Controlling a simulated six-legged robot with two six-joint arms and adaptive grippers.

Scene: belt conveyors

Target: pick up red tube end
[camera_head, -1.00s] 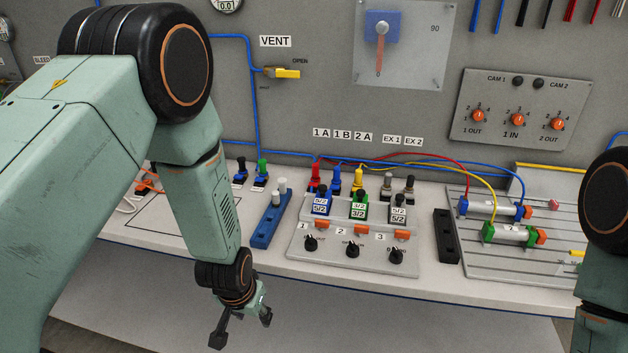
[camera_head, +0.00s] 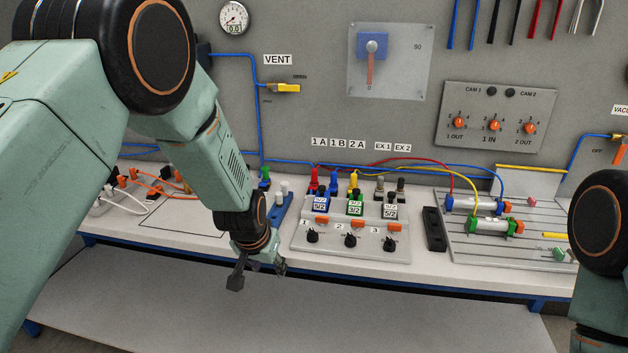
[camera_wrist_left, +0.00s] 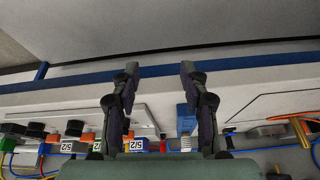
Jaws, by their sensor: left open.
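A red tube (camera_head: 437,168) arches from the red fitting (camera_head: 314,181) under the 1A label toward the blue-ended cylinder (camera_head: 472,205) on the right; which end is loose, if any, I cannot tell. Other red tubes (camera_head: 545,18) hang on the wall at top right. My left gripper (camera_head: 259,276) is open and empty, over the bench's front edge, in front of and left of the valve panel, apart from the tube. In the left wrist view its spread fingers (camera_wrist_left: 159,68) have nothing between their tips; a small red fitting (camera_wrist_left: 162,146) shows further back between them. My right gripper is out of view.
The valve panel (camera_head: 373,240) with black knobs stands mid-bench. A blue block (camera_head: 281,213) is left of it and a dark block (camera_head: 434,229) right of it. Orange and white cables (camera_head: 150,186) lie at left. The bench front is mostly clear.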

